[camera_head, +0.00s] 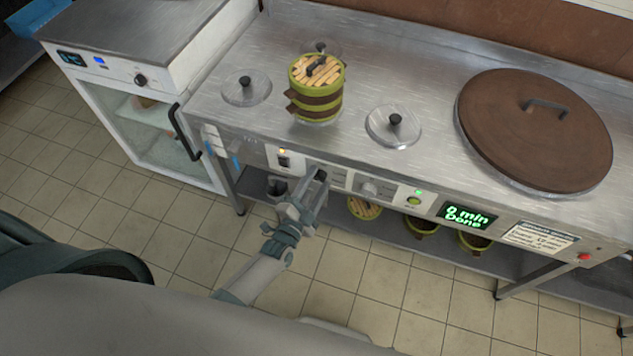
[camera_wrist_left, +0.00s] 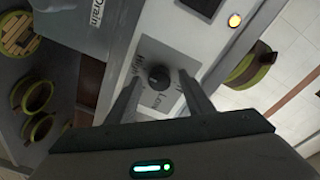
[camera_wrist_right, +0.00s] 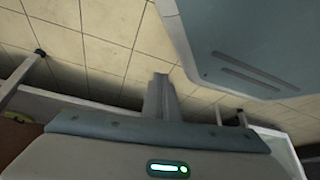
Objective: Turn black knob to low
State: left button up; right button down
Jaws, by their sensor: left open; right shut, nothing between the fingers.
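The black knob (camera_head: 320,175) is on the front panel of the steel counter, mostly behind my left gripper in the head view. In the left wrist view the round black knob (camera_wrist_left: 158,77) shows on a light plate with "High" and "Low" lettering around it. My left gripper (camera_head: 312,190) is open at the panel. In its wrist view the fingers of the left gripper (camera_wrist_left: 160,84) stand on either side of the knob; I cannot tell whether they touch it. My right gripper (camera_wrist_right: 160,95) is shut and empty, over the tiled floor.
An orange light and a black switch (camera_head: 284,162) are left of the knob. A grey knob (camera_head: 370,189) and a green display (camera_head: 467,215) reading "0 min Done" are to the right. A stacked steamer (camera_head: 317,103) and a large brown lid (camera_head: 535,145) are on the counter.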

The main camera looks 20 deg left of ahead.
pick_arm(q)
jog(key=shift+c, duration=0.2)
jog(key=c, duration=1)
